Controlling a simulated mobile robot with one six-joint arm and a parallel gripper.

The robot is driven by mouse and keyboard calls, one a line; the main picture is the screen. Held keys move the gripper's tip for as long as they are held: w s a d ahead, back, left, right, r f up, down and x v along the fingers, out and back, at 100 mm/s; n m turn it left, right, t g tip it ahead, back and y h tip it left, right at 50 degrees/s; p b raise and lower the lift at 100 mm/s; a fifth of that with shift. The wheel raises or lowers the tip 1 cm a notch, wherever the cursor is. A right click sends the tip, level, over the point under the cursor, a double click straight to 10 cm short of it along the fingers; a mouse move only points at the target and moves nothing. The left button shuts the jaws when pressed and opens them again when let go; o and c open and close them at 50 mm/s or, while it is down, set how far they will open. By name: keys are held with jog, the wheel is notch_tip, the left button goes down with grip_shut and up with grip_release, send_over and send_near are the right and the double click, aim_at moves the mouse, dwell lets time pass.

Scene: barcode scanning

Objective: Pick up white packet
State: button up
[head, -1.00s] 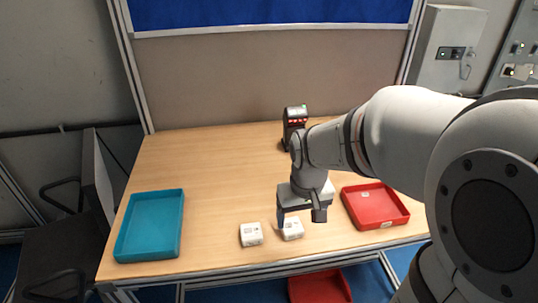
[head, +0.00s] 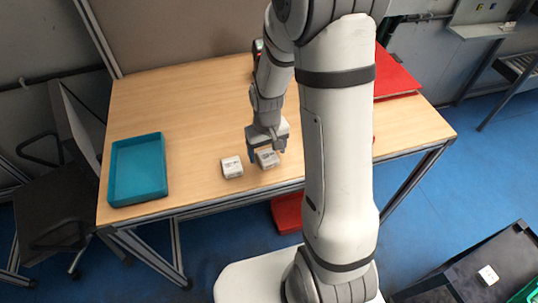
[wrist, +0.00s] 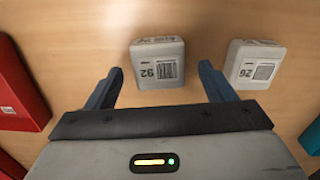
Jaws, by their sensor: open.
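Two white packets with printed labels lie on the wooden table. In the head view the right packet (head: 267,159) is at my gripper (head: 266,153), which partly covers it, and the left packet (head: 232,167) lies apart beside it. In the wrist view the packet marked 92 (wrist: 158,62) lies ahead of my open gripper (wrist: 161,80), between the lines of the two fingers and apart from them. The other packet, marked 26 (wrist: 256,64), lies outside the right finger. Nothing is held.
A teal tray (head: 113,178) sits on the table's left side. My arm hides much of the table's right. A dark surface at bottom right carries another white packet (head: 488,274). The table's left middle is clear.

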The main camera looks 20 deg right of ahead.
jog(key=shift+f, duration=0.75)
jog(key=c, duration=1.2)
jog(key=shift+o, duration=0.2)
jog(key=shift+r, duration=0.15)
